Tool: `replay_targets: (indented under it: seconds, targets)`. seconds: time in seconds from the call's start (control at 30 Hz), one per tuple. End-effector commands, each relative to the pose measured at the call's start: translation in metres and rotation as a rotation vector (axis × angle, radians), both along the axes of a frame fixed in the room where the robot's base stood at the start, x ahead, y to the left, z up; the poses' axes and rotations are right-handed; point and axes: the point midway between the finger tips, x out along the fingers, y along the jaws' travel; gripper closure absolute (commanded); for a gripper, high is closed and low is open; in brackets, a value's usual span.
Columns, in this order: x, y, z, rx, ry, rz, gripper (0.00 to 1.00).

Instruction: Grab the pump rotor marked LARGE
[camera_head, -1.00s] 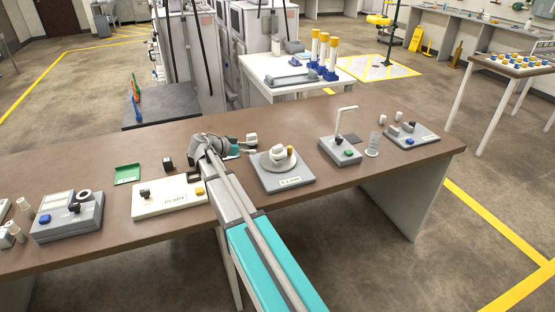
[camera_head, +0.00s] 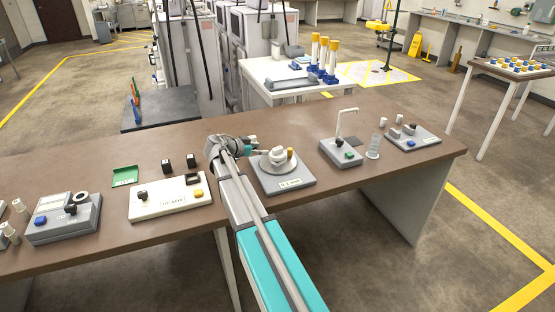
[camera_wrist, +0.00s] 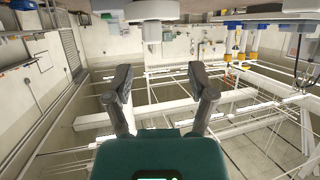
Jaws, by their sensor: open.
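A white rotor-like part (camera_head: 277,155) stands on the round pan of a grey square device (camera_head: 290,186) in the head view, beside a small yellow-brown cylinder (camera_head: 290,152). I cannot read a LARGE mark on it. My gripper (camera_head: 251,149) is just left of that pan, held above the bench and partly hidden by my arm. In the wrist view, which looks upside down, my gripper (camera_wrist: 160,80) has its two dark fingers wide apart with nothing between them. A pale round part (camera_wrist: 152,30) shows beyond the fingertips at the top of the picture.
The brown bench (camera_head: 330,115) carries a white panel (camera_head: 170,197), a green tray (camera_head: 125,176) and small black blocks (camera_head: 191,161) on the left. On the right are a grey device with a bent white tube (camera_head: 341,153), a clear cylinder (camera_head: 374,145) and another grey device (camera_head: 412,138).

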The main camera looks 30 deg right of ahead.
Motion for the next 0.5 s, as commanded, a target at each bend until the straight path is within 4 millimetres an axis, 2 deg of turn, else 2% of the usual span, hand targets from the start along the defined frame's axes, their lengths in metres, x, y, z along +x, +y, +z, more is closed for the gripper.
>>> replay_targets:
  seconds: [0.03, 0.2, 0.5]
  targets:
    - [0.0, -0.008, -0.006, 0.0, 0.0, -0.003, 0.29]
    - [0.001, -0.023, -0.011, 0.0, 0.0, 0.0, 0.29]
    - [0.001, -0.028, -0.011, 0.0, 0.001, 0.0, 0.29]
